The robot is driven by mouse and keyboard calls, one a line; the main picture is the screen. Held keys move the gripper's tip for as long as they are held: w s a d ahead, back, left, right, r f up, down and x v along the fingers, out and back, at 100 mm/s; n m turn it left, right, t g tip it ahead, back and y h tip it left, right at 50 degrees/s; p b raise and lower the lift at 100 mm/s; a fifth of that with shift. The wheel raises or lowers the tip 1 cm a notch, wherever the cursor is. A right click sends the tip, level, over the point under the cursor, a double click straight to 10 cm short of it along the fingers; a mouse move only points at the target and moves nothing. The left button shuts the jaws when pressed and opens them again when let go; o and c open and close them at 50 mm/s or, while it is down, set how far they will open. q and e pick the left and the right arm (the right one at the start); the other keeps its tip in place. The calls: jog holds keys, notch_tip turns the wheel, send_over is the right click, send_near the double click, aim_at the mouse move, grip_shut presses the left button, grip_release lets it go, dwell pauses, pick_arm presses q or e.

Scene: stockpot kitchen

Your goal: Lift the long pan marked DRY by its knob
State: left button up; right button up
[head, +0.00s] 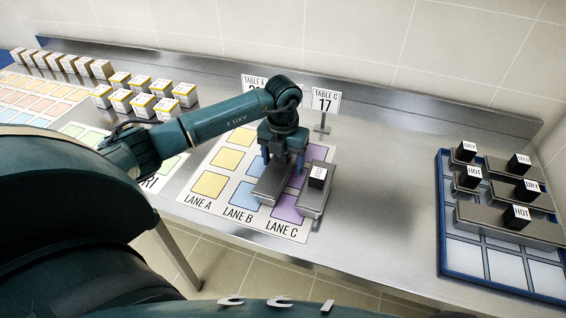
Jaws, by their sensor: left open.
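My left gripper (283,160) is open and points down over a long grey pan (268,189) on the lane mat, at lane B. The gripper hides this pan's knob and any mark on it. I cannot tell whether the jaws are around the knob. A second grey pan (313,203) lies beside it at lane C, with a black knob (318,176) whose white label is too small to read. In the blue tray at right, one black knob (530,189) reads DRY and a smaller one at the back (466,151) seems to read DRY too. My right gripper is out of view.
The blue tray (446,240) holds several pans, some with knobs marked HOT (517,217); its front cells are empty. Table signs (326,102) stand behind the lane mat (205,205). Small boxes (120,100) stand at left. Bare steel counter (385,190) separates mat and tray.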

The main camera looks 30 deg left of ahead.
pick_arm(q)
jog(key=shift+c, duration=0.2)
jog(key=shift+r, duration=0.1)
jog(key=c, duration=1.1)
jog(key=shift+w, duration=0.1)
